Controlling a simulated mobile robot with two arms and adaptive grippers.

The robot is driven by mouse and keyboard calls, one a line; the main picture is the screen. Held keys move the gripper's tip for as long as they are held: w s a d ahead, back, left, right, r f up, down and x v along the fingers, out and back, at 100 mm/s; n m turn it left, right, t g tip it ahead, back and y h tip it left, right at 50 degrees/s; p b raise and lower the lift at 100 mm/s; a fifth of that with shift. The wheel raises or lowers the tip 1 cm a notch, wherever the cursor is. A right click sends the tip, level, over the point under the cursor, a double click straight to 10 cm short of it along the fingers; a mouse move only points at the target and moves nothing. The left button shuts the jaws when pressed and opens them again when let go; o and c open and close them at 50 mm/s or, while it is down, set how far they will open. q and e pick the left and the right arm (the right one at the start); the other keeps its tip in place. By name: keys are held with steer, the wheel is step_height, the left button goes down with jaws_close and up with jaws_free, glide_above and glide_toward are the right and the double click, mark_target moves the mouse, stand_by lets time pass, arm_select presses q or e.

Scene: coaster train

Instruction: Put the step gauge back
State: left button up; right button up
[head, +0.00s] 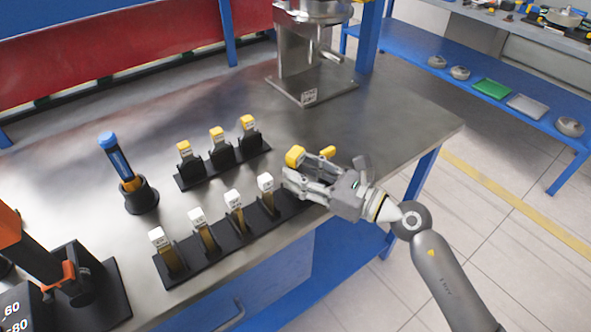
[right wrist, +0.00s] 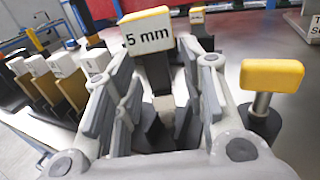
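A step gauge with a yellow-topped head marked "5 mm" (right wrist: 148,38) stands between the fingers of my right gripper (right wrist: 160,100) in the right wrist view. Gaps show between its stem and the finger pads, so the gripper looks open around it. Its yellow head also shows in the head view (head: 295,157), at the fingertips of my right gripper (head: 298,172). The gauge's lower end is partly hidden by the fingers. A second yellow-capped piece (right wrist: 271,75) on a metal stem stands right of the gripper. My left gripper is not in view.
A front black rack (head: 205,258) holds several white-capped gauges. A rear rack (head: 225,164) holds three yellow-capped gauges. A blue-handled tool (head: 115,157) stands in a black holder at left. A metal stand (head: 310,80) is at the back. The right end of the table is clear.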

steer(key=b+v, duration=0.2)
steer(key=v, duration=0.8)
steer(key=shift+d+b, duration=0.15)
steer(key=shift+b, duration=0.15)
steer(key=shift+s, duration=0.15)
